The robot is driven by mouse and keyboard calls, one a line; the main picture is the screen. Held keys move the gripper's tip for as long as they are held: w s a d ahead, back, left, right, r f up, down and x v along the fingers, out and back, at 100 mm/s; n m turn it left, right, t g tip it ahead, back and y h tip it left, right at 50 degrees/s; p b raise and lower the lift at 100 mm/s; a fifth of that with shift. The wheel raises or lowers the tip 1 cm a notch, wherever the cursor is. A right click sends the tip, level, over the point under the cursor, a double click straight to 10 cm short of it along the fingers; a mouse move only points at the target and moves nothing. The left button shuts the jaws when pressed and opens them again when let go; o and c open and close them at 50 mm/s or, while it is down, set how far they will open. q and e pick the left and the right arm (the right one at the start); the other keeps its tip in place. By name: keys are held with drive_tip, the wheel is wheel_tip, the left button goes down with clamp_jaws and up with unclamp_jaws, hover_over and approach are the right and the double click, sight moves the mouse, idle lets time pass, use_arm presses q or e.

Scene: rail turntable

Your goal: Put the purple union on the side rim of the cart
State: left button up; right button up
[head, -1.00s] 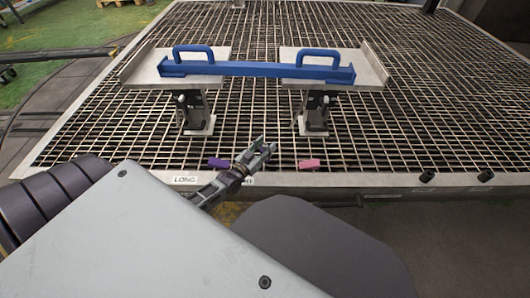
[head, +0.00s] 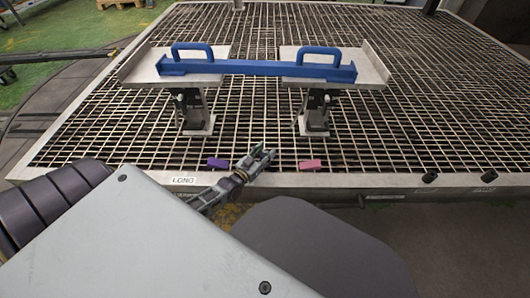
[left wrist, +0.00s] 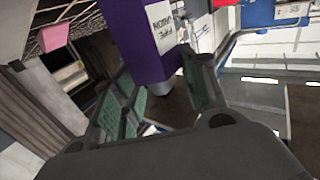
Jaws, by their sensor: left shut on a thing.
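In the left wrist view a purple union (left wrist: 135,35), a block with a white label and a grey round stub below it, sits between the green-padded fingers of my left gripper (left wrist: 165,95), which is shut on it. In the head view my left gripper (head: 262,158) is over the near rim of the grated platform (head: 335,180). The held piece cannot be made out there. A small purple block (head: 218,163) shows at the near edge of the grating, left of the gripper; I cannot tell how it relates to the held piece. My right gripper is not in view.
A pink block (head: 310,166) lies right of the gripper near the rim; it also shows in the left wrist view (left wrist: 55,34). A blue bar with two handles (head: 260,68) rests across two metal stands behind.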

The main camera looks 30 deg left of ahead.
use_arm(q)
drive_tip(key=shift+s+f, duration=0.15)
drive_tip(key=shift+f, duration=0.35)
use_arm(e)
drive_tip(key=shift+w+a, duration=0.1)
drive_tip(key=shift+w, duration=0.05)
use_arm(q)
drive_tip(key=o, duration=1.4)
drive_tip(key=shift+f, duration=0.15)
drive_tip(key=shift+d, duration=0.1)
drive_tip(key=shift+s, duration=0.1)
drive_tip(key=shift+r, duration=0.25)
drive_tip(key=shift+s+r+p, duration=0.15)
drive_tip(key=shift+s+p, duration=0.15)
drive_tip(key=shift+s, duration=0.05)
drive_tip(key=s+p, duration=0.1)
drive_tip(key=s, duration=0.2)
drive_tip(key=s+p, duration=0.1)
drive_tip(key=s, duration=0.2)
drive_tip(key=s+a+p, duration=0.1)
drive_tip(key=s, duration=0.1)
drive_tip(key=shift+s+r, duration=0.4)
drive_tip(key=shift+s, duration=0.95)
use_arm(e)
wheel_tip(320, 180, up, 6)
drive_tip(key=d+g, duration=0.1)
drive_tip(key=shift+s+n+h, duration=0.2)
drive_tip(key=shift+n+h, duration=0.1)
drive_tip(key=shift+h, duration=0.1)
